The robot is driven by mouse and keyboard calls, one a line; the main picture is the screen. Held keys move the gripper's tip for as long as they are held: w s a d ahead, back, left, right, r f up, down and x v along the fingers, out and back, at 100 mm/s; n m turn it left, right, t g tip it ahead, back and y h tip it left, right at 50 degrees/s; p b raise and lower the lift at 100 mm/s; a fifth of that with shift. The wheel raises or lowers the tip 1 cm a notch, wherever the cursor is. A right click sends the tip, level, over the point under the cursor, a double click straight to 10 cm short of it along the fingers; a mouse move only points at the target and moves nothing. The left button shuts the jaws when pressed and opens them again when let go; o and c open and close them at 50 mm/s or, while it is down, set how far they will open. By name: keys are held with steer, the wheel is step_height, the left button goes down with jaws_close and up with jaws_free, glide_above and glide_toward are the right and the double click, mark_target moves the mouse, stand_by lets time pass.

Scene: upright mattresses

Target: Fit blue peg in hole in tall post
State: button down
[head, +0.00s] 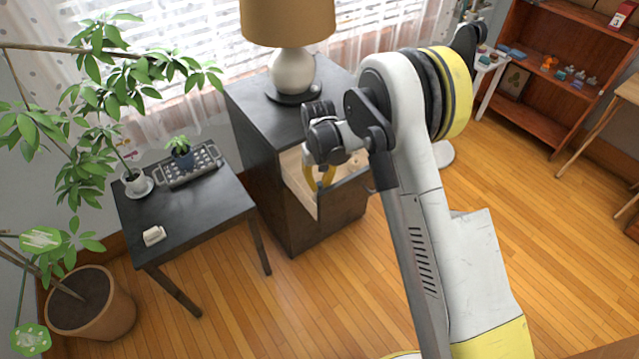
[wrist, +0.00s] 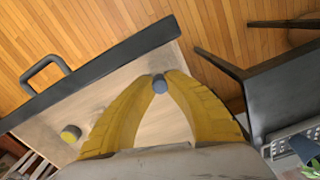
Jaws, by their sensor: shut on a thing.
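My gripper (head: 319,184) hangs over the open drawer of the dark cabinet, with its yellow fingers pointing down. In the wrist view its fingertips (wrist: 161,83) are shut on the blue peg (wrist: 160,86), whose round greyish-blue end shows between them. The peg is near the drawer's front panel in that view. A short round piece with a yellowish side and dark top (wrist: 71,133) is in the drawer, to the left of the fingers. A pale wooden piece (wrist: 97,115) is beside it, partly hidden by the left finger. I cannot tell which is the tall post, and I see no hole.
The drawer (wrist: 100,88) has a dark front with a handle (wrist: 44,72). A lamp (head: 293,70) stands on the cabinet (head: 250,105). A low dark table (head: 190,210) at left bears a tray (head: 205,163), plants and a small white object (head: 153,235).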

mark_target(319, 183)
steer(key=shift+f, duration=0.35)
steer(key=c, duration=1.4)
jaws_free()
step_height(319, 183, up, 12)
steer(key=shift+w+r, duration=0.1)
